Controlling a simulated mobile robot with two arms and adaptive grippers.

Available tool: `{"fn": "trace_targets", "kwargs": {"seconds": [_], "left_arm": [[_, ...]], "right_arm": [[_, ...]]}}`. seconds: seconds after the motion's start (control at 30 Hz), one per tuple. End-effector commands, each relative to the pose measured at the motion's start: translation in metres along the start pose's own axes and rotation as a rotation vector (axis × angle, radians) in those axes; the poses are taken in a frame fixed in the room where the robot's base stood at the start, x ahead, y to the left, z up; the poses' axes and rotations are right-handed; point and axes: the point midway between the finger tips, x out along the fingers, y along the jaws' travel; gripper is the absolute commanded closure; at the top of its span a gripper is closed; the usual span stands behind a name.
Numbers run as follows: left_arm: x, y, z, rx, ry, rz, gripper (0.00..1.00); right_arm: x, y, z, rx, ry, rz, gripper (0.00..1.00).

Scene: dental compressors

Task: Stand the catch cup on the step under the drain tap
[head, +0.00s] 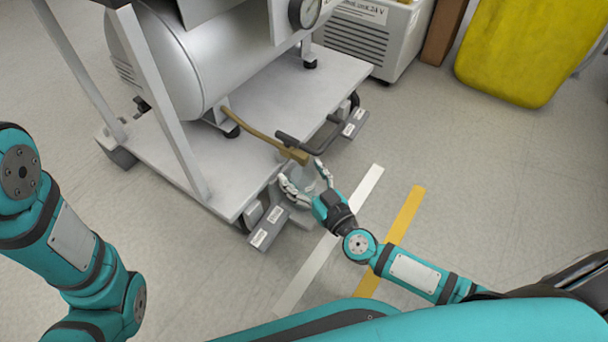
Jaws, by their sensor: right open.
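The brass drain tap (299,156) is at the end of a brass pipe that runs out from under the compressor tank. A small pale, see-through catch cup (305,180) appears upright just below the tap, between the fingers of my right gripper (304,176). That gripper is open, with one finger on each side of the cup. The grey step (301,218) shows partly below the gripper. The cup's base is hidden, so I cannot tell whether it touches the step. My left arm shows at the left, but its gripper is out of view.
The compressor tank (185,60) stands on a wheeled white platform (190,165). A dark bent handle (322,140) and labelled pedals (268,228) are close to the gripper. A yellow bin (515,50) and a grey cabinet (380,35) stand behind.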

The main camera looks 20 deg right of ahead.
Motion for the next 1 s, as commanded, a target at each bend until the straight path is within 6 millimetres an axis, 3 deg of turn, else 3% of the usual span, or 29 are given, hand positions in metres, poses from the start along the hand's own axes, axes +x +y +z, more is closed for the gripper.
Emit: {"fn": "trace_targets", "kwargs": {"seconds": [0.17, 0.5, 0.7, 1.0], "left_arm": [[0.005, -0.001, 0.002, 0.0, 0.0, 0.0, 0.6], [0.031, -0.006, 0.011, 0.001, 0.0, 0.0, 0.6], [0.042, -0.009, 0.014, 0.0, 0.001, 0.0, 0.6], [0.044, -0.009, 0.014, 0.0, 0.002, 0.0, 0.6]], "right_arm": [[-0.008, 0.0, -0.004, -0.002, -0.004, 0.0, 0.23], [-0.078, 0.0, -0.006, -0.003, -0.007, 0.0, 0.23], [-0.109, 0.0, -0.005, -0.002, -0.003, 0.0, 0.23], [-0.12, 0.0, -0.003, 0.001, 0.001, 0.0, 0.23]]}}
